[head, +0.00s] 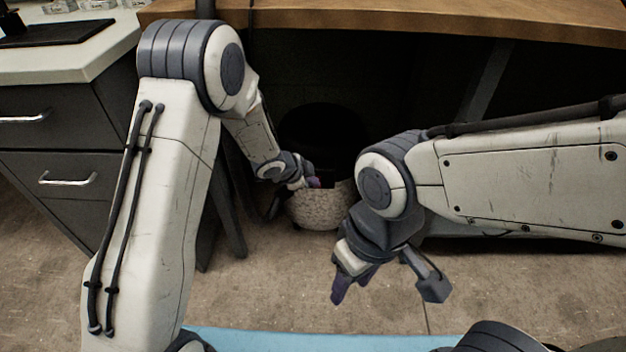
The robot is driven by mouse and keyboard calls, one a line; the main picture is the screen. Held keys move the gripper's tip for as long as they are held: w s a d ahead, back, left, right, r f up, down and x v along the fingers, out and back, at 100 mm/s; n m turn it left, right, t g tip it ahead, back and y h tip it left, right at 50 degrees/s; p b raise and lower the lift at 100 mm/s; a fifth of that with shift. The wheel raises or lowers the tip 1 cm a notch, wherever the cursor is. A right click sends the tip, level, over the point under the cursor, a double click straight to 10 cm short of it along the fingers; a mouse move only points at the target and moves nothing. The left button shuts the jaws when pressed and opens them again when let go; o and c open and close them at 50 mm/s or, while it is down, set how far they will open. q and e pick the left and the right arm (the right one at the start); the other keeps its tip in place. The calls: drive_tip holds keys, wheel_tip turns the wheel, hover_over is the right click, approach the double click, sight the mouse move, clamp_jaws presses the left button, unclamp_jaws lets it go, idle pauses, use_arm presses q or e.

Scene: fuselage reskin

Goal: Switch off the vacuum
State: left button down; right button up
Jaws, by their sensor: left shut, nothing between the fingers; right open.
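The vacuum (320,209) looks like a round canister with a pale speckled lower body and a black top. It stands on the floor in the shadow under the wooden bench. My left gripper (315,183) is shut and empty, with its purple-tinted fingertips at the upper front left of the pale body. I cannot tell whether the tips touch it. No switch can be made out; the dark top and the gripper hide detail there. My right gripper (385,291) is open and empty, in front of the vacuum and lower in the picture, above the floor.
A wooden bench top (400,18) overhangs the vacuum, with a slanted leg (487,80) at right. A dark drawer cabinet (65,165) with a pale top stands at left. A light blue surface (310,341) lies at the bottom. The concrete floor (270,290) in front is clear.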

use_arm(q)
drive_tip(key=shift+r+p, duration=0.85)
drive_tip(key=shift+p, duration=0.1)
use_arm(e)
drive_tip(key=shift+r, duration=0.85)
use_arm(q)
drive_tip(key=s+d+p+v, duration=0.1)
drive_tip(key=p+v, duration=0.3)
drive_tip(key=v, duration=0.8)
drive_tip(key=shift+p, duration=0.4)
use_arm(e)
drive_tip(key=shift+s+a+r, duration=0.1)
drive_tip(key=shift+s+r, duration=0.1)
drive_tip(key=shift+r, duration=0.6)
drive_tip(key=shift+s+a+r, duration=0.15)
drive_tip(key=shift+r, duration=0.65)
drive_tip(key=shift+s+a+r, duration=0.1)
drive_tip(key=shift+s+r, duration=0.1)
drive_tip(key=shift+r, duration=0.6)
use_arm(q)
drive_tip(key=shift+f, duration=0.1)
